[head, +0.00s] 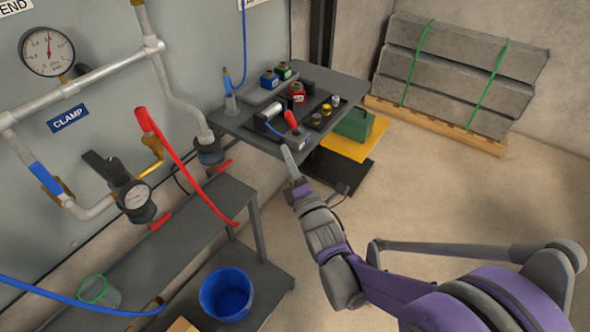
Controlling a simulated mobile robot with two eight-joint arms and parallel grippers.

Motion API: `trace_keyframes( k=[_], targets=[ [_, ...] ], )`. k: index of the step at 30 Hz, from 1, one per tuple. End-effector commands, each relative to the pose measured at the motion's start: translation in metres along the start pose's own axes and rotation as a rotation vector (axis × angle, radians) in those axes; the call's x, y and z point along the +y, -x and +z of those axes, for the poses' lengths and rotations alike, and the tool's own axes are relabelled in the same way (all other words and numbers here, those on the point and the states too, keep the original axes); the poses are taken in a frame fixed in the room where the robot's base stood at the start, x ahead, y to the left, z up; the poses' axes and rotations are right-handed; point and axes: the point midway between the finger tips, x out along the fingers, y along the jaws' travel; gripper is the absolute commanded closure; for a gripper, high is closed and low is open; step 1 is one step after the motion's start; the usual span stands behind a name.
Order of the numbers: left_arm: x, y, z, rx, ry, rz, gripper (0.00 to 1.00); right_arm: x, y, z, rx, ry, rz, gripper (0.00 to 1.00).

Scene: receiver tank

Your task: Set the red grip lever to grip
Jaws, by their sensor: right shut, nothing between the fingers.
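The red grip lever (291,120) appears to be the small red handle standing on a dark fixture on the grey table (345,84). A silver cylinder (267,114) sits beside it on the left. My right gripper (288,152) is shut and empty, reaching up from the lower right. Its tip shows just below the lever in the picture, near the table's front edge, with a visible gap. I cannot tell its height relative to the table. The lever's position marking is too small to read. My left gripper is out of view.
Small pots and bottles, including a red bottle (297,91), stand behind the lever. Pipes and a gauge (47,51) line the left wall. A blue bucket (227,293) stands on a lower shelf.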

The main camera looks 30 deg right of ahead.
Motion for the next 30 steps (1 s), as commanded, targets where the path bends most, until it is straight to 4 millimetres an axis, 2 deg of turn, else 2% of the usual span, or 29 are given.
trace_keyframes(
  k=[1, 4, 6, 10, 15, 30],
  targets=[
    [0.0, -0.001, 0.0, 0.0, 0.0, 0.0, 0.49, -0.001, -0.012, 0.0, 0.0, 0.0, 0.0, 1.0],
    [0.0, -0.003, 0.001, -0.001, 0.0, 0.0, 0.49, -0.001, -0.031, 0.0, 0.0, 0.0, 0.0, 1.0],
    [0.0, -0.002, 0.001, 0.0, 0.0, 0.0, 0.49, 0.0, -0.038, 0.011, -0.003, 0.003, -0.001, 1.0],
    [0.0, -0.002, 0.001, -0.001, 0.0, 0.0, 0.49, 0.0, -0.049, 0.022, -0.002, 0.002, 0.0, 1.0],
    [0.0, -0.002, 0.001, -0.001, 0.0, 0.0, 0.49, 0.0, -0.055, 0.028, 0.0, 0.0, 0.0, 1.0],
    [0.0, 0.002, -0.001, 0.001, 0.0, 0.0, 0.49, 0.002, -0.056, 0.029, 0.0, -0.015, -0.01, 1.0]
  ],
)
